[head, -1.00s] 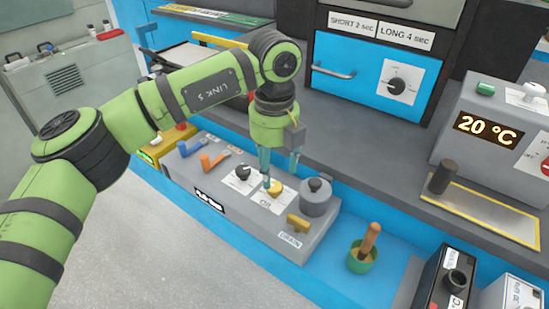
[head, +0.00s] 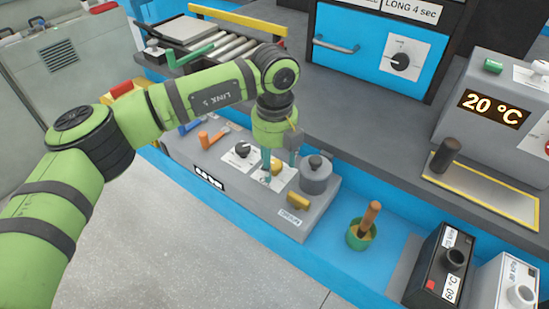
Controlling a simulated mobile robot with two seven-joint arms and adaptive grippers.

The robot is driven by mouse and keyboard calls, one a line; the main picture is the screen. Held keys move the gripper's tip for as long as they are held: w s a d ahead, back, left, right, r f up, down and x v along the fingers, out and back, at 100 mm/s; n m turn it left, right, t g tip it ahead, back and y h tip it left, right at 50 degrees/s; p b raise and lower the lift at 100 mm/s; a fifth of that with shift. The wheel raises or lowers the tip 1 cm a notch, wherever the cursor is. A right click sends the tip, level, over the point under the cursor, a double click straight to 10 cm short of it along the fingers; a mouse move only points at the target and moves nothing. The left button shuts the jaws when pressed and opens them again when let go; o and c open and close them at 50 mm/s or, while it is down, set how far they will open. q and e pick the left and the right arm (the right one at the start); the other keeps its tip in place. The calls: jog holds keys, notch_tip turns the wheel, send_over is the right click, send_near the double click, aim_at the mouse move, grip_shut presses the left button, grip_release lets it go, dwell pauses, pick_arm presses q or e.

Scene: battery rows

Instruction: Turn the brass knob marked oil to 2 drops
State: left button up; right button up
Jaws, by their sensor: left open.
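The brass knob (head: 277,167) sits on a white label plate on top of the grey panel box (head: 250,205). It is partly hidden by my left gripper, and its pointer and scale are too small to read. My left gripper (head: 279,164) points down over the knob with its fingers apart. One finger is just left of the knob and the other stands to its right; I cannot tell whether they touch it. My right gripper is not in view.
A black knob (head: 242,151) is left of the brass one. A grey lidded pot (head: 316,176) stands close on the right, with a brass drain handle (head: 298,200) in front. Orange and blue levers are at the left. A green cup (head: 359,236) with a wooden handle stands further right.

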pick_arm(q)
jog(key=c, duration=1.1)
jog(key=shift+c, duration=0.2)
